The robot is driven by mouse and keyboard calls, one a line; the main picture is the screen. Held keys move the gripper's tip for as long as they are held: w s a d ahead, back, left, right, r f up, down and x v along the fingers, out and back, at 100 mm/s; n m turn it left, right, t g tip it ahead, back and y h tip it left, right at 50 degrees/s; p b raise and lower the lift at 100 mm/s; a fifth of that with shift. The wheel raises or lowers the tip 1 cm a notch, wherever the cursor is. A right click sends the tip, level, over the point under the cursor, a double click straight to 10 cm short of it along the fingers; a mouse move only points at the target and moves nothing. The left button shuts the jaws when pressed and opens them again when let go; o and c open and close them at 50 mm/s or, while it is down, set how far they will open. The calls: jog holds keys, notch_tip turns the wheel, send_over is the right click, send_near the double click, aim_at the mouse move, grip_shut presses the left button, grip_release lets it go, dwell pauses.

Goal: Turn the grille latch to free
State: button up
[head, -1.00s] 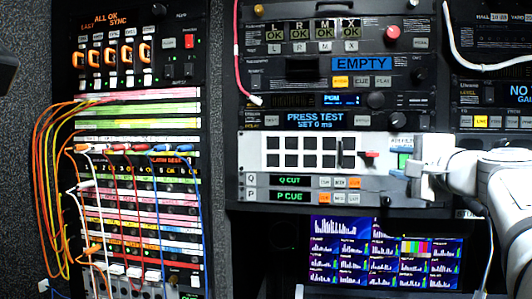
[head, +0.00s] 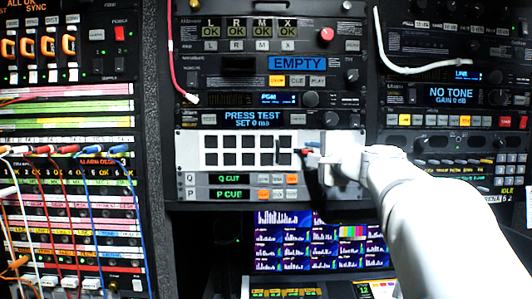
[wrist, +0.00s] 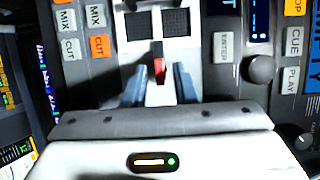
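The grille is a white panel (head: 227,150) with two rows of black square openings in the head view. Its latch is a small red-tipped handle (head: 307,152) at the panel's right side. In the wrist view the red latch tip (wrist: 160,70) points down toward my gripper, with a dark stem above it. My gripper (wrist: 160,84) is open, with one blue-grey finger on each side of the latch tip and visible gaps between. In the head view my gripper (head: 313,152) reaches in from the right and partly hides the latch area.
Below the grille are Q CUT and P CUE displays (head: 230,180) with small buttons. A PRESS TEST unit (head: 253,119) sits just above. Cables (head: 80,200) hang on the left rack. A knob (wrist: 260,69) stands out at right in the wrist view.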

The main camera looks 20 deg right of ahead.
grip_shut()
jog(key=shift+d, duration=0.15)
jog(key=m+t+h+b, duration=0.1)
jog(key=m+h+b, duration=0.1)
jog(key=m+b, duration=0.5)
jog(key=m+t+h+b, duration=0.1)
jog(key=m+h+b, duration=0.2)
jog(key=m+b, duration=0.4)
jog(key=a+f+m+t+h+b, duration=0.1)
jog(key=m+h+b, duration=0.2)
jog(key=m+b, duration=0.5)
jog(key=shift+w+a+t, duration=0.1)
jog(key=shift+w+t, duration=0.05)
jog(key=shift+t, duration=0.25)
jog(key=shift+m, duration=0.4)
jog(key=shift+o, duration=0.8)
grip_release()
